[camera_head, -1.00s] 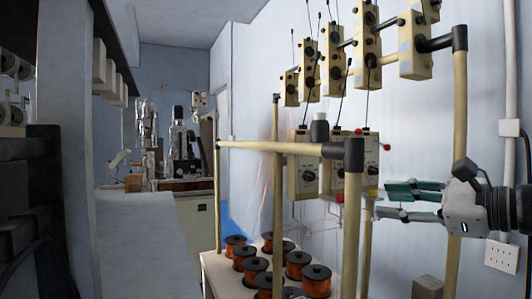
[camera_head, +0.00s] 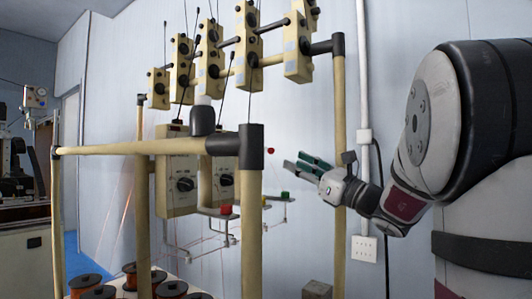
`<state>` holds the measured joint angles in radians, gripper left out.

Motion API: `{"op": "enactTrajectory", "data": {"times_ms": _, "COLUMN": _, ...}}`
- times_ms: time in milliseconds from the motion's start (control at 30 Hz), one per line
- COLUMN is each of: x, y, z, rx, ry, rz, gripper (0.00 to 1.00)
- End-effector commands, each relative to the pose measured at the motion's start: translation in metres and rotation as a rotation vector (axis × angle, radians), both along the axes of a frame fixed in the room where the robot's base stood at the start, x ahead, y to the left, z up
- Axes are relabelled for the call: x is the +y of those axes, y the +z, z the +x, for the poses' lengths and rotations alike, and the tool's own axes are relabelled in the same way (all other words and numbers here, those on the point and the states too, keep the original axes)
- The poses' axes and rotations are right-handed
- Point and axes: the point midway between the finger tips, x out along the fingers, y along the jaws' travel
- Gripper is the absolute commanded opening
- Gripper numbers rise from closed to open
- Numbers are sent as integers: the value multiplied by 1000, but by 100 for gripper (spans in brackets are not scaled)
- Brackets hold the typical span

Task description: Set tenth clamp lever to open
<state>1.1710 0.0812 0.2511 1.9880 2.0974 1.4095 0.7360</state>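The coil winder frame (camera_head: 250,220) of cream tubes with black joints stands in the middle. Cream tension blocks (camera_head: 249,35) with black knobs and thin black rods hang along its top bar. Two cream boxes with dials (camera_head: 181,183) sit lower. Below them are a red knob (camera_head: 226,209) and a green knob (camera_head: 284,195), with a red ball (camera_head: 271,150) above. I cannot tell which part is the tenth clamp lever. My gripper (camera_head: 297,166) is right of the boxes, pointing left. Its green-padded fingers look slightly apart and empty, touching nothing visible.
Copper wire spools (camera_head: 90,283) stand at the bottom left under the frame. A cream upright (camera_head: 339,110) stands behind my gripper. A socket plate (camera_head: 364,248) and conduit are on the wall. A brown box (camera_head: 317,289) sits low down.

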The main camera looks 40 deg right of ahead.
Motion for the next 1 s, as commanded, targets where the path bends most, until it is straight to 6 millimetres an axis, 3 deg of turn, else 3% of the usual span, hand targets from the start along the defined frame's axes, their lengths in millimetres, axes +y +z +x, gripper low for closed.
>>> {"op": "enactTrajectory", "data": {"times_ms": 300, "x": 14, "y": 23, "z": 57, "rx": 1, "ry": 3, "rz": 0, "gripper": 37}}
{"op": "enactTrajectory", "data": {"times_ms": 500, "x": 19, "y": 33, "z": 81, "rx": 0, "ry": 2, "rz": 0, "gripper": 37}}
{"op": "enactTrajectory", "data": {"times_ms": 967, "x": 22, "y": 38, "z": 91, "rx": 1, "ry": 1, "rz": -1, "gripper": 37}}
{"op": "enactTrajectory", "data": {"times_ms": 1000, "x": 22, "y": 37, "z": 91, "rx": 1, "ry": 1, "rz": -1, "gripper": 28}}
